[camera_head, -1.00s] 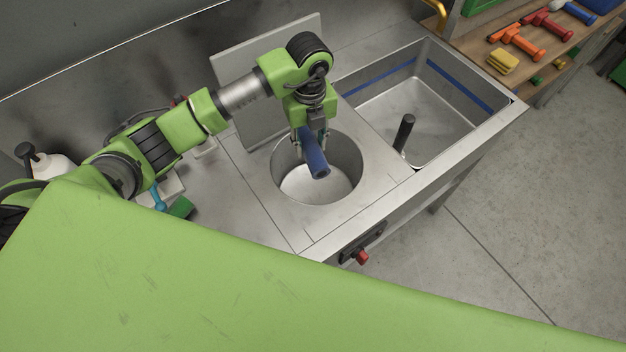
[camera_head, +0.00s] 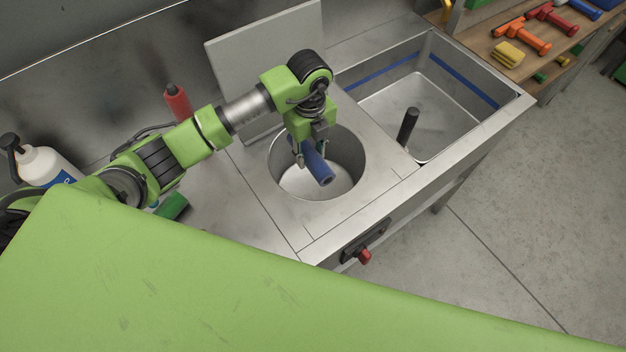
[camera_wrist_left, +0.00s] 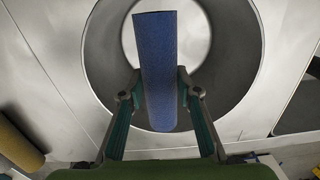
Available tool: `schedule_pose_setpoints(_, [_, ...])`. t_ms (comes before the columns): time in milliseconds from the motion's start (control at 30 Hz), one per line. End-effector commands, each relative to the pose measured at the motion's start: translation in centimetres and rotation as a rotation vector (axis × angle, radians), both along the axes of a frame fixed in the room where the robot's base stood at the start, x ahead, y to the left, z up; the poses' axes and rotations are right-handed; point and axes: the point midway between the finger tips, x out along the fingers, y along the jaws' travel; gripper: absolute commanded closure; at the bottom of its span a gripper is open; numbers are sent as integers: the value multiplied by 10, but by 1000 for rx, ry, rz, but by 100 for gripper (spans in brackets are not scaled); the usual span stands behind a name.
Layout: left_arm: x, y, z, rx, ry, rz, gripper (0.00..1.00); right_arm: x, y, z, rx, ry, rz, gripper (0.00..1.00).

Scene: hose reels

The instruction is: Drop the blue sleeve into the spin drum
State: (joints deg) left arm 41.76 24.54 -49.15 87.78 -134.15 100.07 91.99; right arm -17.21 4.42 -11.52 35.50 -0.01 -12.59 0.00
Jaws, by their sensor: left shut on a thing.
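The blue sleeve (camera_head: 318,166) is a short blue tube with a hole through its end. My left gripper (camera_head: 311,153) is shut on it and holds it tilted over the round opening of the spin drum (camera_head: 345,150). The drum is a steel well set into the bench top, with a pale floor. In the left wrist view the sleeve (camera_wrist_left: 158,70) sits between the two fingers (camera_wrist_left: 160,100), with the drum wall (camera_wrist_left: 232,60) around it and below. Whether the sleeve's lower end is under the rim I cannot tell. My right gripper is not in view.
A square lid panel (camera_head: 262,62) stands upright behind the drum. A steel basin (camera_head: 440,110) with a black handle (camera_head: 408,127) lies to the right. A red switch (camera_head: 364,256) is on the bench front.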

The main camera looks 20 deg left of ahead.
Motion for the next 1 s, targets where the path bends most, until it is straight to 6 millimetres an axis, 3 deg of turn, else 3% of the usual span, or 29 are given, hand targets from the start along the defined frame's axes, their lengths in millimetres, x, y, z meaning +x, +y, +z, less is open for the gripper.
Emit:
schedule_pose_setpoints(167, [0,0,1,-1,-1,0,91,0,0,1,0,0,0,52])
schedule_pose_setpoints(200, [0,0,1,-1,-1,0,64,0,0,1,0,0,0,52])
schedule_pose_setpoints(267, [0,0,1,0,0,0,50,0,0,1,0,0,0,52])
schedule_pose_setpoints(667, [1,0,4,0,-1,0,50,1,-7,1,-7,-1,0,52])
schedule_pose_setpoints(767, [1,0,15,0,-3,0,50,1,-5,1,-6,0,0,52])
schedule_pose_setpoints(1000, [1,1,66,1,-5,-2,50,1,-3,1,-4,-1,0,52])
